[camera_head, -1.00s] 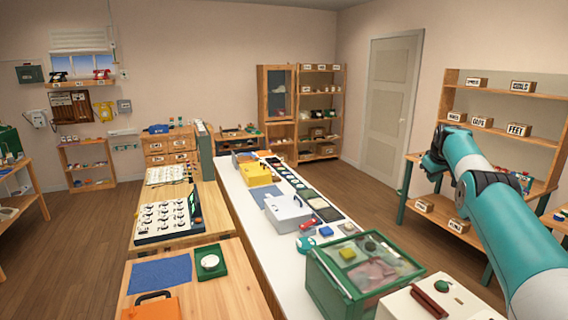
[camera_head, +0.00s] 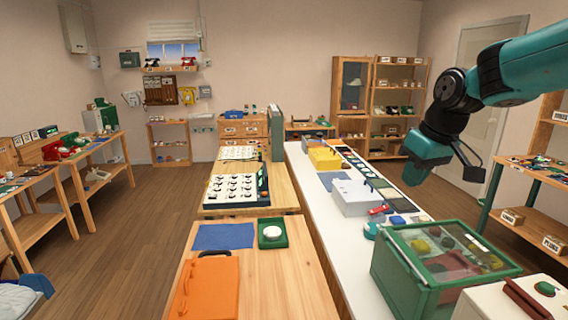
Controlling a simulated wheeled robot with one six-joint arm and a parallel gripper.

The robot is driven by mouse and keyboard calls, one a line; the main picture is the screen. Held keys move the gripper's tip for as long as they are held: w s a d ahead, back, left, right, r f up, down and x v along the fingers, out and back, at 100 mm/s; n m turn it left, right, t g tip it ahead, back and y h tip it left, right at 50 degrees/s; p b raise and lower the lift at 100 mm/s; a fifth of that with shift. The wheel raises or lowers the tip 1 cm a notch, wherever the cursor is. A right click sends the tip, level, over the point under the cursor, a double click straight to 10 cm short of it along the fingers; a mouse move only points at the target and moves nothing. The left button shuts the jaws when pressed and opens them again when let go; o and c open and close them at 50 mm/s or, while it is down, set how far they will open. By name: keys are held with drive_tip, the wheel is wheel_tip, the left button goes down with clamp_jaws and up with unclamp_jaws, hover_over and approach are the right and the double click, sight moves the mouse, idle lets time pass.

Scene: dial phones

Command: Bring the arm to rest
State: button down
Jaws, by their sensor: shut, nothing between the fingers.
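My arm (camera_head: 520,72) comes in from the right edge, teal with dark joints. It is bent, with its end pointing down. My gripper (camera_head: 418,178) hangs above the right side of the long white counter (camera_head: 320,202), near the grey-white box, and is apart from anything below it. The fingers are small and dark in this view. Nothing shows held in them.
A green glass-topped case (camera_head: 440,265) and a cream box (camera_head: 510,302) stand below my arm. A grey-white box (camera_head: 356,198) and a yellow box (camera_head: 325,158) sit farther along the counter. An orange case (camera_head: 208,290) lies on the wooden table. Open floor (camera_head: 120,235) lies at left.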

drive_tip(key=s+a+f+g+b, duration=0.1)
drive_tip(key=s+a+f+b, duration=0.1)
drive_tip(key=s, duration=0.8)
drive_tip(key=s+a+f+n+g+y+b, duration=0.1)
drive_tip(key=s+a+f, duration=0.4)
drive_tip(key=s, duration=0.5)
drive_tip(key=s+a+f+n+g+y+b, duration=0.1)
drive_tip(key=s+a+f+b, duration=0.2)
drive_tip(key=s, duration=0.7)
drive_tip(key=shift+s+a+f, duration=0.35)
drive_tip(key=shift+a+f, duration=0.2)
drive_tip(key=shift+f, duration=0.25)
